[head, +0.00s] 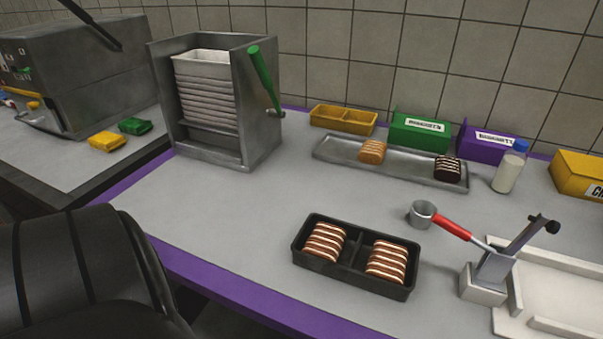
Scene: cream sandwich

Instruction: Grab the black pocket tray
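The black pocket tray (350,279) sits on the grey counter near its front edge, right of the picture's middle. A divider splits it into two pockets. The left pocket holds a row of brown-and-cream sandwich cookies (324,241), and the right pocket holds a similar row (387,261). Neither of my grippers shows in the head view. Nothing is touching the tray.
A grey cookie tray (405,168) and a milk bottle (510,168) are farther back. The counter left of the black tray is clear.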

